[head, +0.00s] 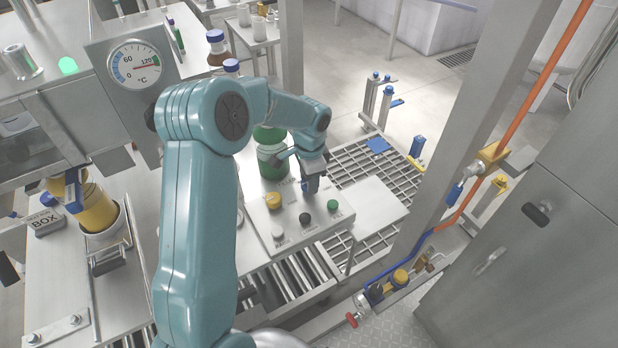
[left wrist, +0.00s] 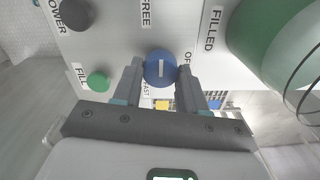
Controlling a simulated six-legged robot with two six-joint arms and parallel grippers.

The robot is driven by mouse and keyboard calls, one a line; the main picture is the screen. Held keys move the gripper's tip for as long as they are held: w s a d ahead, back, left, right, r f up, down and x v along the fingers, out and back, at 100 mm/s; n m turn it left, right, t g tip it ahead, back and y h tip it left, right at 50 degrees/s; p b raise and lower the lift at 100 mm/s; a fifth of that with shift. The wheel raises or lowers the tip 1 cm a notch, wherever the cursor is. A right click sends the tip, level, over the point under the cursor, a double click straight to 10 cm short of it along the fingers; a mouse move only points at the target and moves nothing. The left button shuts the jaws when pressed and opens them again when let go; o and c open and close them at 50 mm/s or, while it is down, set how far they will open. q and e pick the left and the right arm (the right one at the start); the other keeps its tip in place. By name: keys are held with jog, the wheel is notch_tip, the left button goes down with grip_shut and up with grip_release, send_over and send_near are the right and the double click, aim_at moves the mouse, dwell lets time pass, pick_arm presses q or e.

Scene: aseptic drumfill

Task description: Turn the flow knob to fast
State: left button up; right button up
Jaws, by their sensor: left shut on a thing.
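The flow knob (left wrist: 160,69) is a round blue knob with a white mark on its face, on a pale panel (left wrist: 110,40). In the left wrist view, lettering ending in "AST" is just below it and a partly hidden "OF" label is to its right. My left gripper (left wrist: 159,80) has one finger on each side of the knob and is shut on it. In the head view, my left gripper (head: 313,178) points down at the back of the sloped control panel (head: 262,222) and mostly hides the knob. My right gripper does not show.
The panel also carries yellow (head: 273,201), white (head: 278,232), black (head: 305,219) and green (head: 333,206) controls. A dial gauge (head: 134,65) is at the left; floor grating (head: 375,165) lies behind.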

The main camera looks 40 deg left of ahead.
pick_arm(q)
jog(key=o, duration=1.1)
jog(key=shift+c, duration=0.2)
notch_tip(320, 180, up, 16)
jog(key=shift+d+r, duration=0.2)
jog(key=shift+d, duration=0.05)
jog(key=shift+s, duration=0.1)
